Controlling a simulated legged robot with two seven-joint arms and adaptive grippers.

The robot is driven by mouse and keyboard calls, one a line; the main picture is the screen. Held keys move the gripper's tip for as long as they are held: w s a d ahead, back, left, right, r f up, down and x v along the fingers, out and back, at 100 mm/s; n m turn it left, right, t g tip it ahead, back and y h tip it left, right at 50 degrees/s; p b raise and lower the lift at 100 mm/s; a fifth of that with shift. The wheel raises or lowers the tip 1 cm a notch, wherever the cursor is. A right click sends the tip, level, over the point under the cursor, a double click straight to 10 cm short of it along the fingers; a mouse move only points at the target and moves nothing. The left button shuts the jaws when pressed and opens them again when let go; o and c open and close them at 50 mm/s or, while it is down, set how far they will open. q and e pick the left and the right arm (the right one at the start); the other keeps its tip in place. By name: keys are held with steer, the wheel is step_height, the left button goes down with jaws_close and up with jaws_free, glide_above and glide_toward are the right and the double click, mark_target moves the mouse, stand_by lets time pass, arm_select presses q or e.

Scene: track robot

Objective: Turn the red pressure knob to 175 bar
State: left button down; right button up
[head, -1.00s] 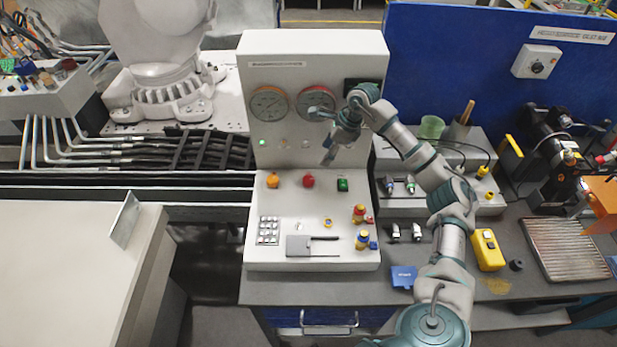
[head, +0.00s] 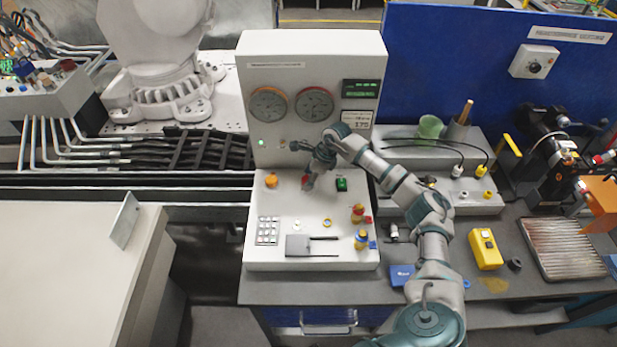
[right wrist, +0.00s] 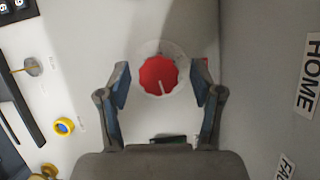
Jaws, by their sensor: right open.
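The red pressure knob (right wrist: 158,75) shows in the right wrist view on the white panel, with a white pointer line on its face. It lies between and just beyond the two fingertips of my right gripper (right wrist: 164,88), which is open and apart from it. In the head view my right gripper (head: 309,181) hangs over the red knob (head: 305,184) and mostly hides it. A red-rimmed gauge (head: 314,104) sits on the upright panel. A label beside it reads 175 (head: 361,124). My left gripper is not in view.
An orange knob (head: 271,180) is left of the red one and a green switch (head: 341,184) right of it. A keypad (head: 267,231), a grey plate (head: 298,245) and small red, yellow and blue fittings (head: 358,213) are on the panel's lower part.

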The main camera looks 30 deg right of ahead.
steer(key=c, duration=1.1)
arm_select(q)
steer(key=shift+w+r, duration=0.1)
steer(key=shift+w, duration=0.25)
arm_select(e)
steer(key=shift+r, duration=0.1)
steer(key=shift+c, duration=0.2)
steer(key=shift+m+t+p, duration=0.3)
steer(key=shift+m, duration=0.4)
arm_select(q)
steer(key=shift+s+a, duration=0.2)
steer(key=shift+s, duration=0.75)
arm_select(e)
steer(key=o, duration=1.1)
steer(key=shift+o, duration=0.2)
steer(key=v, duration=1.1)
steer(key=shift+r, duration=0.4)
